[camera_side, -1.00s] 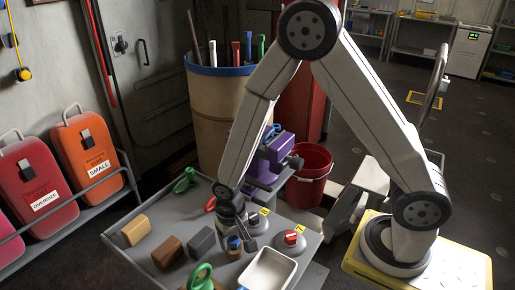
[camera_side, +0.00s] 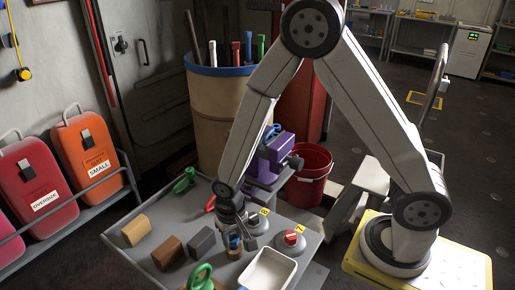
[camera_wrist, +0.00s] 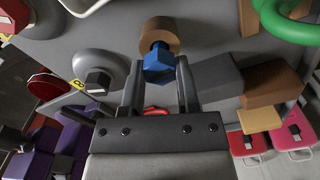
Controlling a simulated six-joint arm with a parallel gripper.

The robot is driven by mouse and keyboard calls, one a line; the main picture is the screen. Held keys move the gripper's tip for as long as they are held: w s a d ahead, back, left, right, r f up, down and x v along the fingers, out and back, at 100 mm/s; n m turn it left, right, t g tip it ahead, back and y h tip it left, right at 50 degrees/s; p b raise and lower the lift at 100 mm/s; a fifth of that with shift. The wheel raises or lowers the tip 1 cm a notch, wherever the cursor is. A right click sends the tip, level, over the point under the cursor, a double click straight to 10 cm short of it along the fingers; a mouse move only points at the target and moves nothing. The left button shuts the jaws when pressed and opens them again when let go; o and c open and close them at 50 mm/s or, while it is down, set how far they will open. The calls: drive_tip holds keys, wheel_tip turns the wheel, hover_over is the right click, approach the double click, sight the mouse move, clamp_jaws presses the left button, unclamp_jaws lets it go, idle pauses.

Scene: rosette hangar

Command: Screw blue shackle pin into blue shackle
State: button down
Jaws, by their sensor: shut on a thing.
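The blue shackle pin (camera_wrist: 158,62) stands in a round tan holder (camera_wrist: 160,32) on the grey bench, with its hex head toward my wrist camera. My gripper (camera_wrist: 160,68) is shut on the pin's head, one finger on each side. In the side view my gripper (camera_side: 235,232) reaches down to the holder near the bench's front, and the pin is mostly hidden by the fingers. The blue shackle (camera_side: 271,132) shows as a small blue shape at the top of the purple vise (camera_side: 272,155), behind and right of my gripper. Its openings cannot be made out.
A grey round base (camera_side: 255,226) and a red-topped base (camera_side: 291,243) stand right of the holder. A white tray (camera_side: 267,270) is in front. Grey (camera_side: 202,242), brown (camera_side: 167,253) and tan blocks (camera_side: 136,230) lie left. A green shackle (camera_side: 200,276) stands near the front edge.

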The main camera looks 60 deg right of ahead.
drive_tip(key=shift+r, duration=1.25)
drive_tip(key=shift+r, duration=0.15)
drive_tip(key=shift+r, duration=9.85)
drive_tip(key=w+d, duration=0.3)
drive_tip(key=d, duration=0.9)
drive_tip(key=w+d, duration=0.4)
drive_tip(key=d, duration=0.9)
drive_tip(key=w+d, duration=0.3)
drive_tip(key=d, duration=0.9)
drive_tip(key=shift+f, duration=2.35)
